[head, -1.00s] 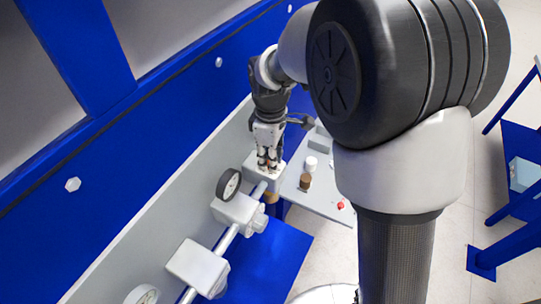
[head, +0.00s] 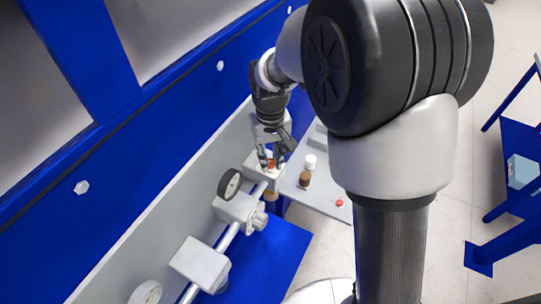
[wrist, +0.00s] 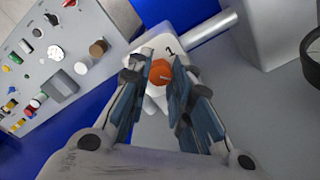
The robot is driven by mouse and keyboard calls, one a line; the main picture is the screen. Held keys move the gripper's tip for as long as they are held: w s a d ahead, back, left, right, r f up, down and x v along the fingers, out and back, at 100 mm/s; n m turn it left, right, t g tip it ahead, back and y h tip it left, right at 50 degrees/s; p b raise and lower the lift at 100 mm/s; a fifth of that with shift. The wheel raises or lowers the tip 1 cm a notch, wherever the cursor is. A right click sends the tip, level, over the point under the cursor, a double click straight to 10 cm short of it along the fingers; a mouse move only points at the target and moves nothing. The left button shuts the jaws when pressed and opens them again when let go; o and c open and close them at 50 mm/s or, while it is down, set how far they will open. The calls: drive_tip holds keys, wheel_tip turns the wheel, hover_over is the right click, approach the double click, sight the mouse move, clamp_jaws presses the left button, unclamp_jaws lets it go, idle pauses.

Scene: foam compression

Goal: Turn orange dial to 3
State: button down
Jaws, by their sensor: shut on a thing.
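The orange dial (wrist: 161,72) is a faceted knob on top of a white box (wrist: 150,108), with a dark "1" printed beside it. No "3" is readable. In the wrist view the fingers of my gripper (wrist: 160,80) stand on both sides of the dial, and my gripper is shut on it. In the head view my gripper (head: 270,160) points down at the box, with a bit of the orange dial (head: 271,164) showing between the fingers. The fingers hide part of the box top.
A grey control panel (wrist: 55,62) with several knobs and buttons stands beside the box. A pipe (wrist: 214,34) leaves the box. A round gauge (head: 229,184) and another white box (head: 236,207) sit along the pipe in front of a blue wall frame.

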sight(271, 162)
drive_tip(key=m, duration=0.4)
drive_tip(key=shift+m, duration=0.3)
drive_tip(key=m, duration=0.4)
drive_tip(key=shift+p, duration=0.4)
drive_tip(key=shift+m, duration=0.3)
drive_tip(key=c, duration=1.4)
unclamp_jaws()
wheel_tip(271, 162, up, 12)
